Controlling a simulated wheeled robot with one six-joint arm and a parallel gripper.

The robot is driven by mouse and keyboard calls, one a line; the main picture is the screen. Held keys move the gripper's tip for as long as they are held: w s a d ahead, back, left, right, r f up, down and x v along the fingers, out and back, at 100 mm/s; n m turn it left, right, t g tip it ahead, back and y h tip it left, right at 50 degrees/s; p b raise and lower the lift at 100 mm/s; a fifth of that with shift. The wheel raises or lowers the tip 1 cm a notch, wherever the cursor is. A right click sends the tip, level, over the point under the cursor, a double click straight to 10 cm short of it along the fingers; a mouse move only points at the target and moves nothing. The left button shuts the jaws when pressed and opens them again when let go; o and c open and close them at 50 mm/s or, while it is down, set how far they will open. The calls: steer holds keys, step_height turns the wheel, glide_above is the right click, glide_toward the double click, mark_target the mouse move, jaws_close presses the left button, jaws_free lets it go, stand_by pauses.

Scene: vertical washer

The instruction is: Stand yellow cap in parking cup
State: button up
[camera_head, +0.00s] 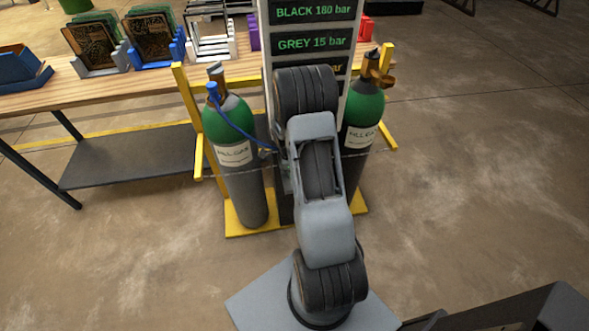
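Two green-topped grey gas cylinders stand upright in a yellow rack: a left cylinder (235,155) and a right cylinder (360,130). A brownish-gold fitting (380,79) sits at the top of the right cylinder; I cannot tell whether it is the yellow cap, the parking cup or part of the valve. The left cylinder has a blue fitting with a blue hose (233,122) at its valve. My arm rises in the middle and covers the space between the cylinders. My gripper is hidden behind my arm. No yellow cap or parking cup can be clearly made out.
A sign panel (311,42) with green text stands behind my arm. A chain runs across both cylinders. A wooden table (130,84) with several racks of boards is at the left, with a dark shelf (135,157) below. The floor at right is clear.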

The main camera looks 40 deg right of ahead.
steer(key=shift+f+b, duration=0.55)
steer(key=shift+b, duration=0.1)
steer(key=o, duration=1.1)
steer(key=shift+r, duration=0.1)
steer(key=r, duration=0.4)
steer(key=w+a+r, duration=0.1)
steer(key=r, duration=0.4)
steer(key=a+r, duration=0.1)
steer(key=r, duration=0.3)
steer(key=shift+w+r, duration=0.15)
steer(key=shift+r, duration=0.25)
steer(key=s+a+r+n+t, duration=0.1)
steer(key=s+a+r+n, duration=0.2)
steer(key=a+n, duration=0.3)
steer(key=s+a+r+n+t+y, duration=0.1)
steer(key=s+a+r+n, duration=0.3)
steer(key=n, duration=0.7)
steer(key=s+a+r+n+t, duration=0.2)
steer(key=s+a+r+n, duration=0.2)
steer(key=s+a+n, duration=0.3)
steer(key=shift+a+r+n+t, duration=0.25)
steer(key=shift+a+n+t, duration=0.05)
steer(key=shift+a+n, duration=0.5)
